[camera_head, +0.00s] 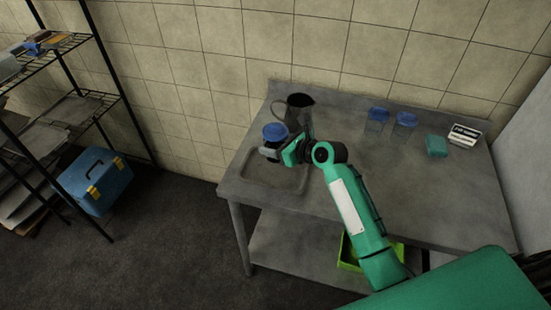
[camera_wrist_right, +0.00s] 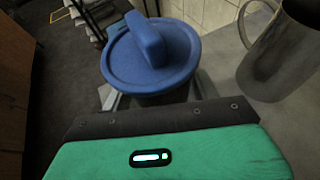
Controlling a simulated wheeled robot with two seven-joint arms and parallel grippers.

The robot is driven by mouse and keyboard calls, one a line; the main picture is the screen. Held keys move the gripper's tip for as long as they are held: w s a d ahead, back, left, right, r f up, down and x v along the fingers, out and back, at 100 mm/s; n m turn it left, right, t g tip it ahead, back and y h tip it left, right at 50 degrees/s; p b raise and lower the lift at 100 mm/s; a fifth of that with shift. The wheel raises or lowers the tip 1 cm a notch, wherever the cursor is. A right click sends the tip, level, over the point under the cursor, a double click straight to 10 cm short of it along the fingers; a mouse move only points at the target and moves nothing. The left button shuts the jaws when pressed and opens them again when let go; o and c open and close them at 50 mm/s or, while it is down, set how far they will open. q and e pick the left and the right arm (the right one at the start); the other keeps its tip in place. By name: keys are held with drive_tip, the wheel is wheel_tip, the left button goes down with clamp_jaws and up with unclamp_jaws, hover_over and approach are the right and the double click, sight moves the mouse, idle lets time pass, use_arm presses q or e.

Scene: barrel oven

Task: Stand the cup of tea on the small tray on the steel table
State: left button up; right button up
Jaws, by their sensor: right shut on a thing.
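A cup with a blue lid (camera_head: 275,131), probably the cup of tea, is upright at the left end of the steel table (camera_head: 340,185). Its lid hides any contents. My right gripper (camera_head: 272,150) is shut on it; the right wrist view shows the blue lid with its raised bar (camera_wrist_right: 152,55) between the fingers. A shallow grey rectangle (camera_head: 262,184), probably the small tray, is on the table below the cup. I cannot tell whether the cup touches it. My left gripper is not in view.
A metal jug (camera_head: 299,112) stands just behind the cup; it also shows in the right wrist view (camera_wrist_right: 285,55). Two blue-lidded containers (camera_head: 378,114) (camera_head: 405,119), a teal box (camera_head: 436,146) and a label block (camera_head: 464,135) stand at the back right. The table's middle is clear.

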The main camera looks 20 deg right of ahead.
drive_tip(key=shift+f, duration=3.3)
drive_tip(key=shift+f, duration=0.1)
drive_tip(key=o, duration=1.1)
drive_tip(key=b+v, duration=0.1)
drive_tip(key=v, duration=1.1)
